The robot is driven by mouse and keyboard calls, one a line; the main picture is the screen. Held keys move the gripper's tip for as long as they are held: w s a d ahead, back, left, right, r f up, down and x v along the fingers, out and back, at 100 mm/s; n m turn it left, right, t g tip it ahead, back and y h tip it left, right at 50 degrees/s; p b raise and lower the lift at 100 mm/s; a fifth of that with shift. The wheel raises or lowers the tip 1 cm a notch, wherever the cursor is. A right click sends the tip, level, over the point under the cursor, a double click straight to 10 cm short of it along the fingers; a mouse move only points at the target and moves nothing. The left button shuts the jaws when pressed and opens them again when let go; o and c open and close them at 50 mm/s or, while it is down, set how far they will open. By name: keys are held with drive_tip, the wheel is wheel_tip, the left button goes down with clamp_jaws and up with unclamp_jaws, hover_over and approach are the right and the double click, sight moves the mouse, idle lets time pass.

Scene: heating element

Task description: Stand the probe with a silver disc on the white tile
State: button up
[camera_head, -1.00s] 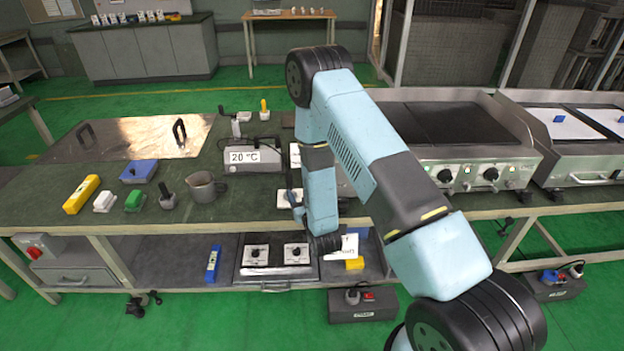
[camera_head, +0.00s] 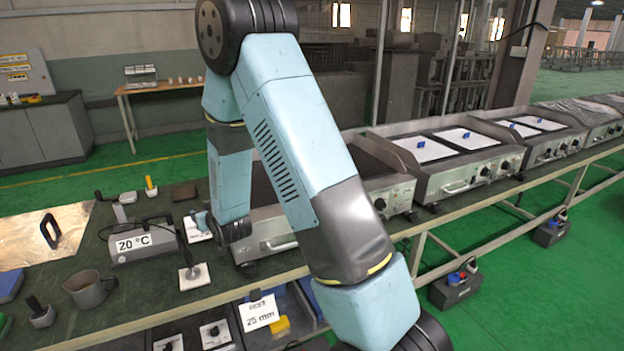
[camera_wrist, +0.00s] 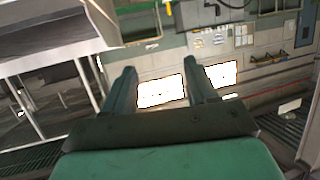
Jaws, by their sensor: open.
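A white tile (camera_head: 183,283) lies near the front edge of the bench, left of my arm in the head view. A small probe (camera_head: 188,258) with a dark stem and a greyish disc at its foot appears to stand upright on this tile. A second white tile (camera_head: 190,236) lies behind it, partly covered by my arm. My gripper (camera_wrist: 160,78) is open in the wrist view, with nothing between its fingers. It points across the hall toward a far wall, and neither tile shows there. In the head view my fingers cannot be made out clearly.
A 20 °C box (camera_head: 150,250), a metal mug (camera_head: 88,290) and a dark-handled tool (camera_head: 40,312) stand on the bench to the left. A yellow-handled tool (camera_head: 151,187) stands farther back. Hot plates (camera_head: 465,180) line the bench to the right. A 25 mm card (camera_head: 259,313) is below.

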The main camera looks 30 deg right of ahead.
drive_tip(key=s+d+r+g+h, duration=0.1)
drive_tip(key=s+d+r, duration=0.25)
drive_tip(key=r, duration=0.25)
drive_tip(key=s+d+r+m+g, duration=0.1)
drive_tip(key=s+d+r+g, duration=0.15)
drive_tip(key=s+r, duration=0.3)
drive_tip(key=s+d+r+h, duration=0.1)
drive_tip(key=s+d+r, duration=0.2)
drive_tip(key=r, duration=0.4)
drive_tip(key=s+d+r+g, duration=0.1)
drive_tip(key=s+d+r, duration=0.1)
drive_tip(key=s, duration=0.7)
drive_tip(key=s+d+r+g, duration=0.2)
drive_tip(key=s, duration=0.7)
drive_tip(key=s+d+r+m+g+h, duration=0.1)
drive_tip(key=s+d+r+g, duration=0.1)
drive_tip(key=s, duration=0.7)
drive_tip(key=shift+d+r, duration=0.2)
drive_tip(key=shift+r, duration=0.4)
